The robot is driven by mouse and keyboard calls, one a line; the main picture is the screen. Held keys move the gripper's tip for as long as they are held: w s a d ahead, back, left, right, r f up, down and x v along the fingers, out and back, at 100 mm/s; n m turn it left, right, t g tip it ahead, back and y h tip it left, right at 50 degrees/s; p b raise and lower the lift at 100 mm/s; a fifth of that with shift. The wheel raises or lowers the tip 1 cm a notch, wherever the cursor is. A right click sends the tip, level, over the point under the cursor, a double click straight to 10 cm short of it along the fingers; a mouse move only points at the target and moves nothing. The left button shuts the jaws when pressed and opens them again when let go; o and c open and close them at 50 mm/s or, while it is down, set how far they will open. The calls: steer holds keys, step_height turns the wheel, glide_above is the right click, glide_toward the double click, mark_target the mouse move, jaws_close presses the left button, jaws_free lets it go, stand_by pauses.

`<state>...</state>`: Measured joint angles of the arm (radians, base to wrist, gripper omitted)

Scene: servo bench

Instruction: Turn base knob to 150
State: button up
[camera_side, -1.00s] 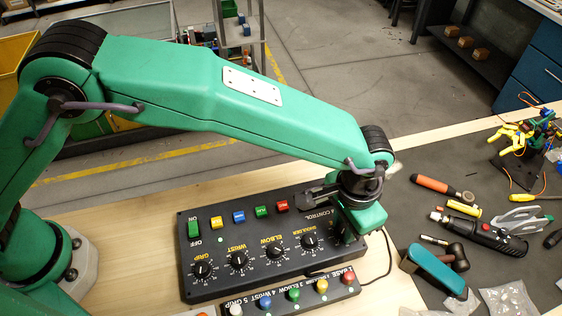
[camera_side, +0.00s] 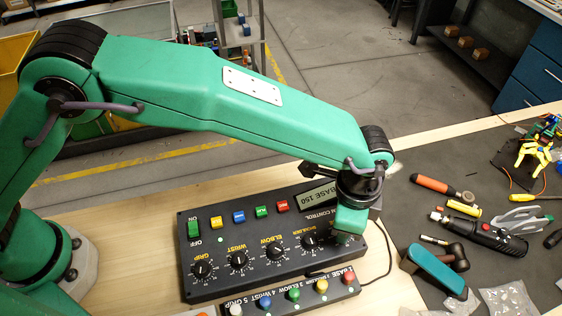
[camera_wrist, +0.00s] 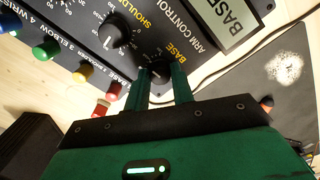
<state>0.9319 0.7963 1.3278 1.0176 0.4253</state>
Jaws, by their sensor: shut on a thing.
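The black control box (camera_side: 190,270) lies on the wooden bench with a row of knobs marked grip, wrist, elbow and shoulder. The base knob (camera_wrist: 158,70) sits at the row's end, between my gripper's fingers in the wrist view. My gripper (camera_wrist: 166,76) is shut on it. In the side view my gripper (camera_side: 348,232) hides the base knob. The display (camera_side: 318,196) reads "BASE 150" in the side view; the wrist view shows only part of it (camera_wrist: 236,22).
A strip of coloured buttons (camera_side: 293,294) runs along the box's near side. A green power switch (camera_side: 194,229) is at its left. On the dark mat to the right lie a screwdriver (camera_side: 435,186), pliers (camera_side: 520,220) and a teal-topped block (camera_side: 435,268). A small yellow-clawed robot arm (camera_side: 535,150) stands behind them.

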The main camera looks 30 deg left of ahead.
stand_by(0.4)
steer(key=o, duration=1)
steer(key=shift+r, duration=3.95)
steer(key=shift+a, duration=0.1)
